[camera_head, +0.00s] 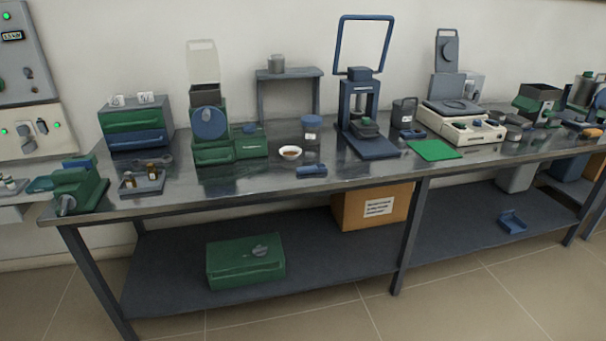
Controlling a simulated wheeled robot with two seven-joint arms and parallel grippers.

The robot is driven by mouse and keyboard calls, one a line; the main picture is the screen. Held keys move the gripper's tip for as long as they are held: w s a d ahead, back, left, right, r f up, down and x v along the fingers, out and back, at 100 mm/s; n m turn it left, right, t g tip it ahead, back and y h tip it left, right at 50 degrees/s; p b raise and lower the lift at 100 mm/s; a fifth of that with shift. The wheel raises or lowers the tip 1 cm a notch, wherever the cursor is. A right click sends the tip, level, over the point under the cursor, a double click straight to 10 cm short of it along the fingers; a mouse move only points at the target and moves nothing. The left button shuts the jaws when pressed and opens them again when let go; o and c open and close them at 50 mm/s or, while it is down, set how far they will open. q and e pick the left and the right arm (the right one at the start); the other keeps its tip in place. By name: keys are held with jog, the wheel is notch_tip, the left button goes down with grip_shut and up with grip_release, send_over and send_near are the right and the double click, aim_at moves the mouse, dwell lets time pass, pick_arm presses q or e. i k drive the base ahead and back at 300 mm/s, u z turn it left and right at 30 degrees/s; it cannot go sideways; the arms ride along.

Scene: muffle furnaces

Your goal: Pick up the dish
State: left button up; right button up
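A small white dish (290,152) with brownish contents sits on the grey metal bench top, near the middle of its left half. It stands between a green and blue machine on its left and a lidded jar on its right. Nothing touches it that I can see. Neither of my grippers is in view.
The green machine (212,128) stands left of the dish, the jar (311,129) right and behind, and a small blue block (311,171) in front right. A blue press (362,112) stands further right. A small tray (142,184) lies left. The bench front before the dish is mostly clear.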

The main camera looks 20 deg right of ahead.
aim_at(288, 153)
jog(key=z, duration=0.55)
jog(key=i, duration=1.55)
jog(key=u, duration=0.65)
